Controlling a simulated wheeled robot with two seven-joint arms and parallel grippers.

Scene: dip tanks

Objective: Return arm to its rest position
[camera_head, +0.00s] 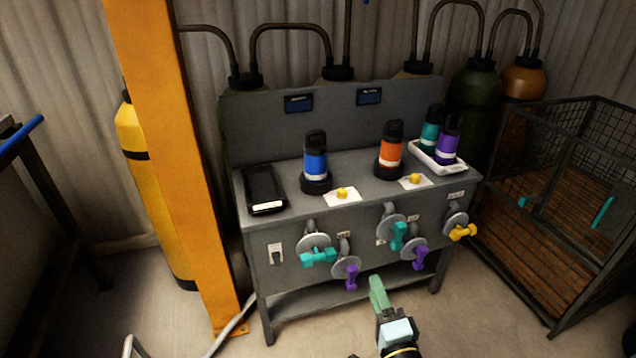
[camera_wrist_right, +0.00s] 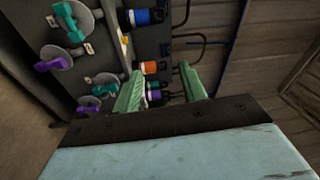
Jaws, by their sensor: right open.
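My right gripper (camera_head: 378,292) is low in front of the grey bench (camera_head: 270,226) in the head view, apart from the bench and its valves. In the right wrist view its two green fingers (camera_wrist_right: 165,88) stand apart with nothing held between them. The bench and its valves show beyond the fingers there, turned on their side. My left gripper is not in the head view.
The bench front has teal (camera_head: 318,257), purple (camera_head: 352,277) and yellow (camera_head: 462,232) valve handles. Blue (camera_head: 316,163) and orange (camera_head: 390,150) canisters stand on top. A yellow post (camera_head: 170,150) is left; a wire cage (camera_head: 560,250) is right. Floor before the bench is clear.

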